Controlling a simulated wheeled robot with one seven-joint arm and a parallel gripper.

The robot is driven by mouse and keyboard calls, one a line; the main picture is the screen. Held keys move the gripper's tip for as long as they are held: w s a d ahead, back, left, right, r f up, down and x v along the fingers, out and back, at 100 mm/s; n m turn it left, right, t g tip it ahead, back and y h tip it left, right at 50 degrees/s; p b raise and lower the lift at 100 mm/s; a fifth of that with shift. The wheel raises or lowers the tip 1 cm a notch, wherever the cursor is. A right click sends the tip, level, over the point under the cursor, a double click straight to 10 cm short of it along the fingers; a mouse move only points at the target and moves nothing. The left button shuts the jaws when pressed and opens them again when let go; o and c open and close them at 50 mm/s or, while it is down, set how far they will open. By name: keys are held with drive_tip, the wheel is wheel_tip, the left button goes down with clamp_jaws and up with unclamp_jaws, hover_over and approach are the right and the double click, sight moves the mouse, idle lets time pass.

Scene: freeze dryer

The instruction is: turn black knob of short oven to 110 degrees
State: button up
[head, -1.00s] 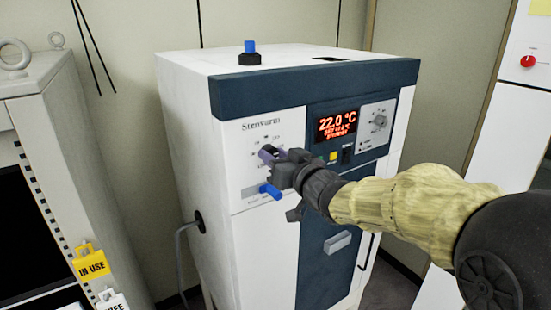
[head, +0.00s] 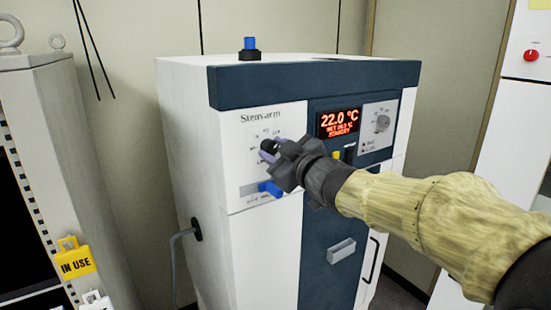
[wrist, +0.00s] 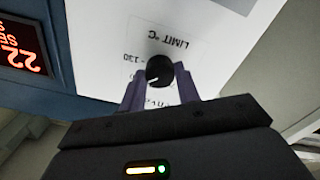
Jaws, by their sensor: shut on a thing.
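The short oven (head: 262,215) is a white cabinet with a dark blue top band, and it stands in the middle of the head view. Its black knob (wrist: 159,69) sits on the white left panel, beside a printed scale with "130" and "LIMIT °C" upside down in the wrist view. A small white mark shows on the knob. My gripper (wrist: 158,84) is shut on the knob, with one purple finger on each side. In the head view my gripper (head: 268,151) partly covers the knob and scale, so the knob's angle cannot be read there.
A blue handle (head: 270,188) sticks out just below my gripper. A red display (head: 339,123) reads 22.0 °C, with smaller blurred lines. A grey knob (head: 382,123) is at right. A cabinet with an "IN USE" tag (head: 76,264) stands at left.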

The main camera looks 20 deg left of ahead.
drive_tip(key=shift+n, duration=0.3)
drive_tip(key=o, duration=1)
drive_tip(key=b+v, duration=0.2)
drive_tip(key=v, duration=1.5)
drive_tip(key=shift+s+d, duration=0.1)
drive_tip(key=shift+s, duration=0.15)
